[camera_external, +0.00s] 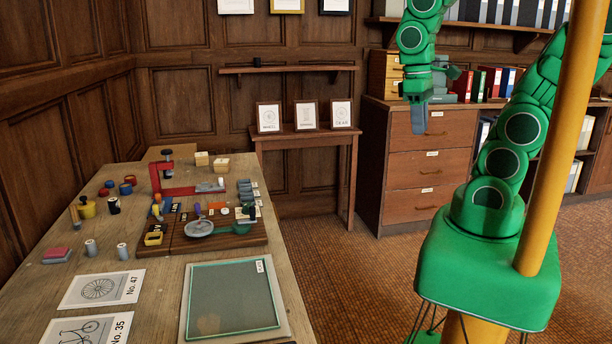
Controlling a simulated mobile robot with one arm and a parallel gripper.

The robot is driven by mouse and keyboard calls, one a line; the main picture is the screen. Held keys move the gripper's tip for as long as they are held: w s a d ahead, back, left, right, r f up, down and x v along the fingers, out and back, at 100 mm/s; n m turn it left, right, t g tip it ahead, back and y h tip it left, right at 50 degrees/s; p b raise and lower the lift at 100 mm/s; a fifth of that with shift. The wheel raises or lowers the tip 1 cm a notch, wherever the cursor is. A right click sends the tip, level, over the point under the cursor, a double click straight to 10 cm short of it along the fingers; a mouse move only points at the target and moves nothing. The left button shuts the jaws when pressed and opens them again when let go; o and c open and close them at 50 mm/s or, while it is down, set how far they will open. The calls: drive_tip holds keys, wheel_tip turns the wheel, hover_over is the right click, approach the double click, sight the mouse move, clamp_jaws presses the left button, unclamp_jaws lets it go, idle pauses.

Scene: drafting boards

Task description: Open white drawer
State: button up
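I can make out no white drawer. A brown wooden cabinet (371,170) at the back right has a top drawer (460,133), a middle drawer (405,170) and a bottom drawer (400,208), all looking closed. They have small handles and small white labels. My green arm hangs down in front of the cabinet, and my gripper (418,120), with grey fingers, points down at the left part of the top drawer. The fingers overlap each other in this view, so their opening is hidden. I cannot tell whether they touch the drawer front.
A wooden workbench (150,285) with a red press, tools, pictures and a green-edged board fills the left. A small side table (300,140) with framed pictures stands against the back wall. A yellowish box (383,75) and binders (485,84) sit on the cabinet. Carpet (350,270) between is clear.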

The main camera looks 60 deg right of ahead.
drive_tip(key=w+d+f+m+t, duration=0.15)
drive_tip(key=w+d+f, duration=0.35)
drive_tip(key=w, duration=0.6)
drive_tip(key=w+d+f+m+t+h, duration=0.1)
drive_tip(key=w+d+f+t, duration=0.2)
drive_tip(key=w+f, duration=0.5)
drive_tip(key=w+d+f+m+t, duration=0.15)
drive_tip(key=w+d+f, duration=0.25)
drive_tip(key=w, duration=0.9)
drive_tip(key=w+f+m+t+y, duration=0.15)
drive_tip(key=w+f+t, duration=0.25)
drive_tip(key=w+f, duration=0.5)
drive_tip(key=a+f+m+t+y, duration=0.6)
drive_tip(key=f+m, duration=0.1)
drive_tip(key=f, duration=0.5)
drive_tip(key=shift+x, duration=3.5)
drive_tip(key=shift+r, duration=0.1)
clamp_jaws()
